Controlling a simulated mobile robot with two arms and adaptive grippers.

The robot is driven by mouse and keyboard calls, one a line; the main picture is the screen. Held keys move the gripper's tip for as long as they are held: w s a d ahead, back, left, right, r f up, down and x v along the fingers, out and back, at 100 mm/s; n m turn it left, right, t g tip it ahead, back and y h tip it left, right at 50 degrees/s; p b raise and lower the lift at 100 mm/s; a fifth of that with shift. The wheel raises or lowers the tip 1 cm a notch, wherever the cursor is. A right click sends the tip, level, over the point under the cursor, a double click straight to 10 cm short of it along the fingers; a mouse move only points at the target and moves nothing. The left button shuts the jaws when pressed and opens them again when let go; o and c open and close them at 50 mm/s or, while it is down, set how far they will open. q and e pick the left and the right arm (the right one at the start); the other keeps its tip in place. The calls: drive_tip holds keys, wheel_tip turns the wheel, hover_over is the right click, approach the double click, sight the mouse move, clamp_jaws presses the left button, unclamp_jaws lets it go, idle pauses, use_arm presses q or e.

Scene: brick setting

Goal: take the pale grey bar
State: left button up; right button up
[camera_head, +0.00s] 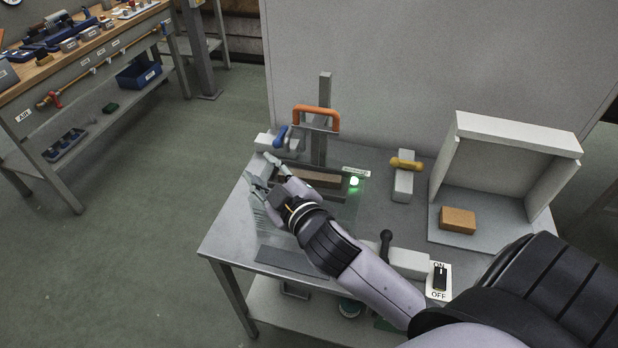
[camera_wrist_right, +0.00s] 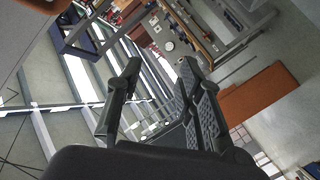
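I cannot tell for sure which piece is the pale grey bar. A flat grey strip (camera_head: 292,262) lies at the table's front left edge. A brownish bar (camera_head: 318,181) lies in the dark fixture below the orange handle (camera_head: 316,117). My right gripper (camera_head: 263,172) is over the table's left side, left of the fixture, its fingers spread apart. In the right wrist view my right gripper (camera_wrist_right: 155,100) is open, and I see nothing held between its fingers. My left gripper is out of view.
A clear panel (camera_head: 268,228) stands near the table's left edge. Clamps with blue (camera_head: 280,137), yellow (camera_head: 406,164) and black (camera_head: 386,242) handles surround the fixture. A green light (camera_head: 354,181) glows. An orange-brown block (camera_head: 457,219) sits in the white open box (camera_head: 518,133) at right.

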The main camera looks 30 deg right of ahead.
drive_tip(key=a+r+n+t+y, duration=0.2)
drive_tip(key=a+r+n+y, duration=0.3)
drive_tip(key=r+n+y, duration=0.3)
drive_tip(key=a+r+n+t+y, duration=0.1)
drive_tip(key=a+r+n+y, duration=0.5)
drive_tip(key=r, duration=0.4)
drive_tip(key=s+a+r+n+g+y, duration=0.25)
drive_tip(key=a+n+g+y, duration=0.35)
drive_tip(key=n+g, duration=0.6)
drive_tip(key=n+g+h, duration=0.6)
drive_tip(key=n+h, duration=0.6)
drive_tip(key=h, duration=0.8)
approach(310, 175)
wheel_tip(310, 175, down, 4)
drive_tip(key=p, duration=0.3)
drive_tip(key=shift+w+d+r, duration=0.1)
drive_tip(key=shift+d+r, duration=0.05)
drive_tip(key=shift+r, duration=0.05)
drive_tip(key=f+p, duration=0.1)
drive_tip(key=f, duration=0.2)
drive_tip(key=w+f+p, duration=0.1)
drive_tip(key=shift+a+f+p, duration=0.2)
drive_tip(key=shift+f+p, duration=0.15)
drive_tip(key=shift+f, duration=0.3)
